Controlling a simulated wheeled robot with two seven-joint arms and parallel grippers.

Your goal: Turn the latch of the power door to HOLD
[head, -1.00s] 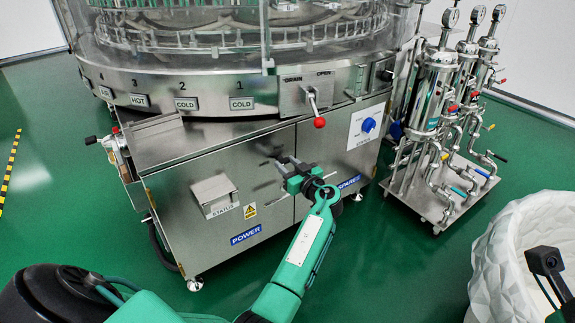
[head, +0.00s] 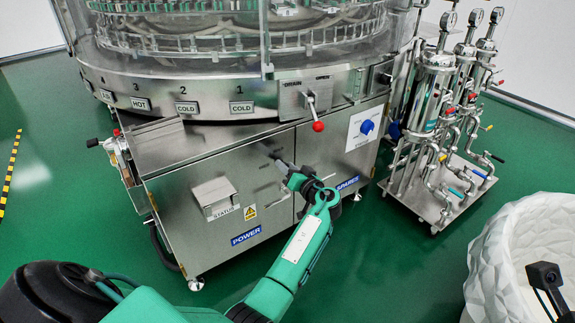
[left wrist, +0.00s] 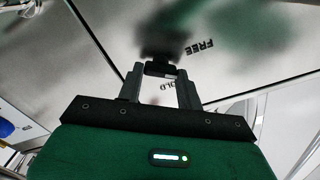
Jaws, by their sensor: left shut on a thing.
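The power door (head: 172,225) is the left steel door of the washer's cabinet, with a blue POWER label (head: 246,235). My left gripper (head: 279,163) is at this door's upper right, close to the seam with the right door. In the left wrist view its two fingers (left wrist: 158,80) are shut on a small black latch (left wrist: 160,68). The word FREE (left wrist: 199,47) shows to the right of the latch. The letters OLD (left wrist: 169,89) show between the fingers, the rest hidden. I cannot tell exactly where the latch points. My right gripper is not in view.
A lever with a red knob (head: 318,126) sticks out above the doors. A sloped STATUS box (head: 213,193) juts from the power door. A filter cart (head: 440,190) and a white bin (head: 500,250) stand to the right.

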